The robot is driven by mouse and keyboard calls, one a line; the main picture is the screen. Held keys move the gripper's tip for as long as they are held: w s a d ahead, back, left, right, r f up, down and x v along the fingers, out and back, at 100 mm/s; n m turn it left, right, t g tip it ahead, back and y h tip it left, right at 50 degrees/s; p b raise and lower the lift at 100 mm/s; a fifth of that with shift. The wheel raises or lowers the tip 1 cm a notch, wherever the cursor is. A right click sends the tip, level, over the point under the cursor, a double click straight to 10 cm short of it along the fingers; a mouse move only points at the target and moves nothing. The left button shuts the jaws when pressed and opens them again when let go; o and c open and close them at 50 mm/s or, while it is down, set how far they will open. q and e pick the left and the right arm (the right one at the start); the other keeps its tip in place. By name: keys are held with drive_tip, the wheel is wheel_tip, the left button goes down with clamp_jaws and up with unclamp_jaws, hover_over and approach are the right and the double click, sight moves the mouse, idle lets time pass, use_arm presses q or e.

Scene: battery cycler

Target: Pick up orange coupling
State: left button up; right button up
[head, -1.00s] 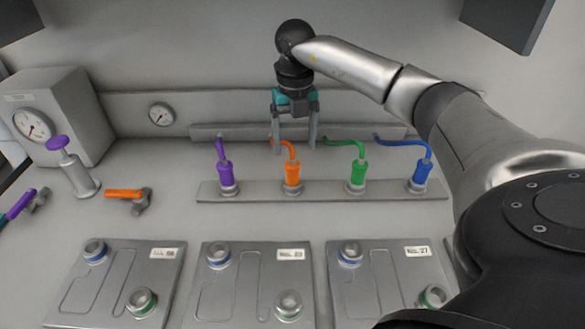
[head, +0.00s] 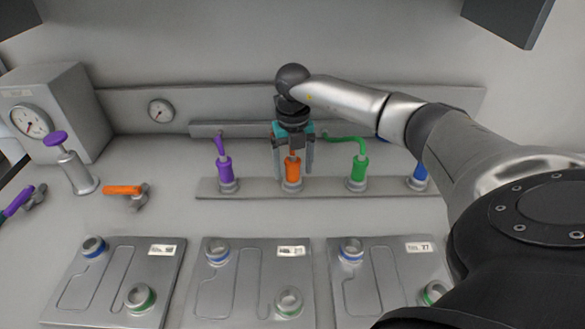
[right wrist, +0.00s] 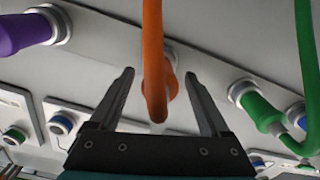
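The orange coupling (head: 292,171) stands upright in the grey holder strip (head: 325,187), between the purple coupling (head: 225,170) and the green coupling (head: 357,172). My right gripper (head: 293,174) is open, with one finger on each side of the orange coupling. In the right wrist view the open fingers (right wrist: 158,100) have the orange hose (right wrist: 153,60) and coupling between them, with gaps on both sides. The gripper partly hides the orange hose in the head view. My left gripper is not in view.
The blue coupling (head: 419,174) is partly hidden by my right arm. Plates with ported fittings (head: 112,280) lie in front. An orange-handled valve (head: 125,190), a purple-topped pump (head: 74,168) and a gauge box (head: 60,115) stand at left.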

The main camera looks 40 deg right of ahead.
clamp_jaws()
idle(0.4)
drive_tip(key=shift+r, duration=0.1)
wheel_tip(320, 180, up, 10)
drive_tip(key=shift+p, duration=0.55)
drive_tip(key=c, duration=0.6)
unclamp_jaws()
clamp_jaws()
